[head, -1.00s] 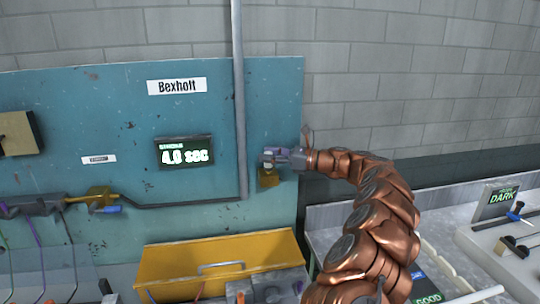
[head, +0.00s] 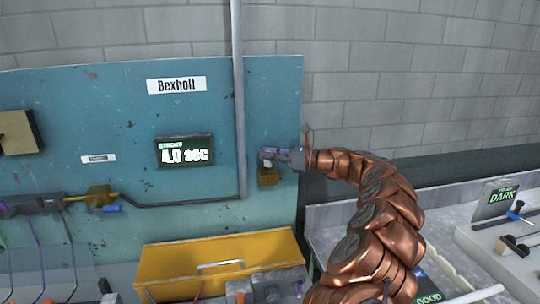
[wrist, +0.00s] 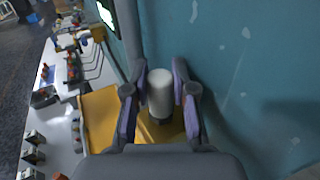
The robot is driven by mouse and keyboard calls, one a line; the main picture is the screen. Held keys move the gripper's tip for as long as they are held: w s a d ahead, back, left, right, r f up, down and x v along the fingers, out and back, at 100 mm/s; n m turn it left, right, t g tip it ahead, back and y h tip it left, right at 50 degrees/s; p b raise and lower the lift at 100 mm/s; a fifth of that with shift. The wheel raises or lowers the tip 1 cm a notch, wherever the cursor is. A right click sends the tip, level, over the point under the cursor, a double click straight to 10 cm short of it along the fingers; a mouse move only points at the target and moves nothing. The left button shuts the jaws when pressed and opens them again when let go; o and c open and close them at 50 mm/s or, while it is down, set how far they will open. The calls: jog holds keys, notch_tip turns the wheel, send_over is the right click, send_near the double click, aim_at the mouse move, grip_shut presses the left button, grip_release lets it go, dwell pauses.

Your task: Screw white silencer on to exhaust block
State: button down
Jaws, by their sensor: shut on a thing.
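The white silencer (wrist: 160,92) is a short pale cylinder, upright between the two purple fingers of my gripper (wrist: 159,95) in the wrist view. In the head view my gripper (head: 272,156) is at the blue panel, shut on the silencer, of which only a small pale part (head: 266,162) shows. I cannot tell whether the silencer's thread is engaged in the block.
A grey vertical pipe (head: 239,110) runs just left of the gripper. A yellow box (head: 165,265) with a handle stands below. At the right, a bench (head: 340,222) carries a DARK sign (head: 499,197) and small parts.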

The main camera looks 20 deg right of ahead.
jog(key=shift+m+t+h, duration=0.3)
jog(key=shift+t, duration=0.1)
jog(key=shift+m+t+h+b, duration=0.6)
jog(key=shift+h+b, duration=0.05)
jog(key=shift+h, duration=0.05)
jog(key=c, duration=0.9)
grip_release()
jog(key=shift+d, duration=0.1)
